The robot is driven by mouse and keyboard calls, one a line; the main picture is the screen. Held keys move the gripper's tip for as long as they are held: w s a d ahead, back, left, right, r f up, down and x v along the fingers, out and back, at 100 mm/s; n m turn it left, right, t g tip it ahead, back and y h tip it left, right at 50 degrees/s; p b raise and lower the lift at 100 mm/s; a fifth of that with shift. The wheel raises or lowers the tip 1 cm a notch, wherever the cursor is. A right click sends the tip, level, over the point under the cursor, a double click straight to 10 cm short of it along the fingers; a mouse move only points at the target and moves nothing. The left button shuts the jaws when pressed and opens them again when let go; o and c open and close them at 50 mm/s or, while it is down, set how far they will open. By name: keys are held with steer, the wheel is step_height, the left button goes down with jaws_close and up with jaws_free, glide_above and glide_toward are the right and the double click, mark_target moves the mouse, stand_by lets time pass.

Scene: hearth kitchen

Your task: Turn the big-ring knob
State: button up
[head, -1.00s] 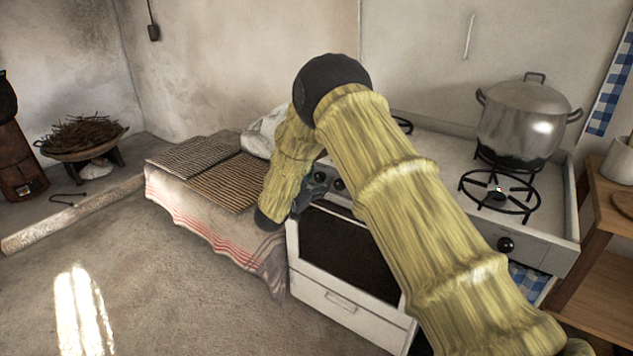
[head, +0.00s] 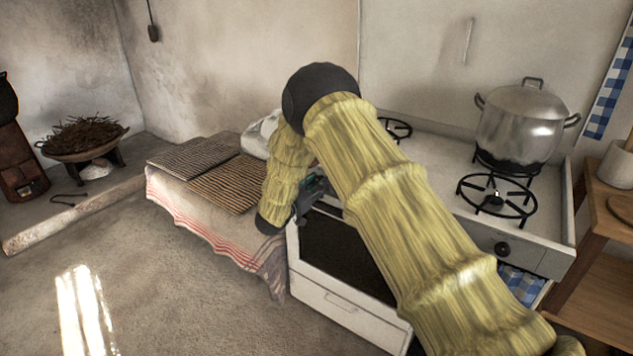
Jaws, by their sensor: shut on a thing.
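The white stove (head: 345,309) stands right of centre, with control knobs along its front panel. One black knob (head: 502,249) shows clearly at the right end of the panel. My gripper (head: 314,186) is at the left part of the panel, above the oven door, and is mostly hidden behind my yellow-sleeved arm. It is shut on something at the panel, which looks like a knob. The held knob itself is hidden, so I cannot tell which one it is or how far it is turned.
A large lidded steel pot (head: 522,128) stands on a back burner. An empty front burner (head: 497,197) is nearer. A cloth-covered ledge with woven mats (head: 190,157) adjoins the stove's left side. A wooden shelf (head: 575,275) stands at the right.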

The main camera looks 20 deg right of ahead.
steer(key=n+p, duration=0.3)
steer(key=n, duration=0.2)
steer(key=shift+r+n, duration=0.1)
steer(key=shift+n, duration=0.2)
steer(key=n+p, duration=0.1)
steer(key=n, duration=0.3)
steer(key=shift+s+n, duration=0.1)
steer(key=shift+n, duration=0.3)
steer(key=shift+p, duration=0.3)
steer(key=o, duration=1)
steer(key=shift+o, duration=0.2)
steer(key=v, duration=1.2)
steer(key=shift+d, duration=0.1)
